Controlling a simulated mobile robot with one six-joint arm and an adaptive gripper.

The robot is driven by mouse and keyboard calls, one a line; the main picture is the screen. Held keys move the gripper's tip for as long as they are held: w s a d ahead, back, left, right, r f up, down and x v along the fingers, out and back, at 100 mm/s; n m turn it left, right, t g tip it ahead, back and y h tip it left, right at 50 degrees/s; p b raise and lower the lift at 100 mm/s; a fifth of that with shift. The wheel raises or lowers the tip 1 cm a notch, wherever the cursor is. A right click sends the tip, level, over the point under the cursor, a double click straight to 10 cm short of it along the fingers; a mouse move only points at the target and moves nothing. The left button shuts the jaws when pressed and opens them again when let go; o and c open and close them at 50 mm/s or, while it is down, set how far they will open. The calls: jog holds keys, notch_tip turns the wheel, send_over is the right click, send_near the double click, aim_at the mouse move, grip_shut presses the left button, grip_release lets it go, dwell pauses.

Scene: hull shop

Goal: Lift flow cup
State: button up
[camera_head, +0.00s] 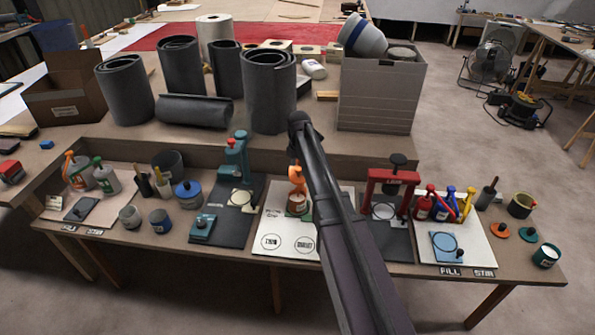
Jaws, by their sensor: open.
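A small brown cup with an orange top piece (297,188), which looks like the flow cup, stands upright on a white board (272,222). The board has two printed circles near its front edge, one of which seems to read THIN. My dark arm reaches in from the lower right and covers the right part of this board. My gripper (296,153) is at the far end of the arm, just above the orange piece. It is open, but its fingers are small and mostly hidden. I cannot tell whether they touch the orange piece.
A teal press (237,158) stands left of the board and a red press frame (393,183) right of it. Cups and pots stand at both bench ends. Grey rolls (268,95) and a grey bin (380,95) stand on the raised surface behind.

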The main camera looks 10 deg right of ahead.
dwell(0.3)
grip_shut()
notch_tip(320, 180, up, 11)
jog(key=p, duration=1.1)
jog(key=shift+w, duration=0.2)
grip_release()
jog(key=shift+s, duration=0.1)
jog(key=shift+s, duration=0.1)
